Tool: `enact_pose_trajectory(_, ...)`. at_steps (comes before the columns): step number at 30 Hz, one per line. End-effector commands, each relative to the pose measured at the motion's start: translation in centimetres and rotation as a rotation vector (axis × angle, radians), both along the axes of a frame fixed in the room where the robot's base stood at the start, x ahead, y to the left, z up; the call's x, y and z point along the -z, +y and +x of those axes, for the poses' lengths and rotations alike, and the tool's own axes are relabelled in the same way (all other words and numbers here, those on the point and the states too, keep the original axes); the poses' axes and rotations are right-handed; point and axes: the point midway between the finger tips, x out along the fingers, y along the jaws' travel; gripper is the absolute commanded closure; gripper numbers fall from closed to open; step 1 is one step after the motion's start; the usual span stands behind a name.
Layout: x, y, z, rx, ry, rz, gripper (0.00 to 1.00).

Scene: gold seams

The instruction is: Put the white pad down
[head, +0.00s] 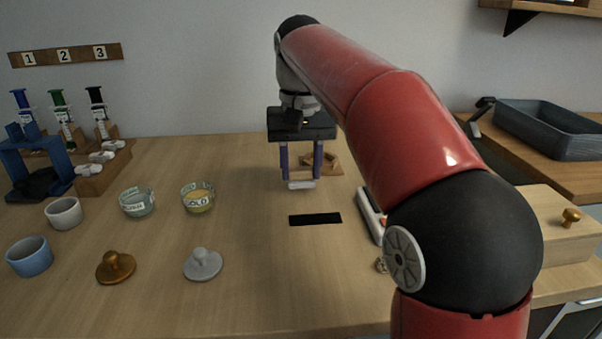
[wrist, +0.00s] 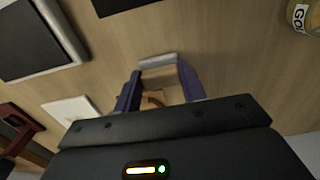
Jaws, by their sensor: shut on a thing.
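The white pad (head: 301,185) is a small pale bar held between the fingertips of my gripper (head: 301,178). In the head view it hangs above the wooden table, behind a flat black strip (head: 315,219). The wrist view shows the pad (wrist: 158,60) across the tips of the purple fingers of my gripper (wrist: 159,73). My gripper is shut on it. The pad looks clear of the table, but its exact height is hard to tell.
A small wooden stand (head: 328,168) is behind my gripper. A light-edged slab (head: 366,212) lies to the right. A gold-labelled jar (head: 197,198), a clear jar (head: 137,202), cups and two knobbed lids are to the left.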

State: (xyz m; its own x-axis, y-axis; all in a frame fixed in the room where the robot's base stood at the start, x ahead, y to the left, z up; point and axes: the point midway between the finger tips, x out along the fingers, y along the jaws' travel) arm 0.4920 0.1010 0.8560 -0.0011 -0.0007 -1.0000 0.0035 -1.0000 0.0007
Motion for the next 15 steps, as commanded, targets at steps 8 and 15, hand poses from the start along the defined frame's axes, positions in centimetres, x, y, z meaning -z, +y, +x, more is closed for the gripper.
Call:
enact_pose_trajectory(8,0.7,0.0,0.0,0.000,-0.001,0.000,0.88)
enact_pose_trajectory(15,1.1,0.0,0.0,0.000,-0.001,0.000,0.88)
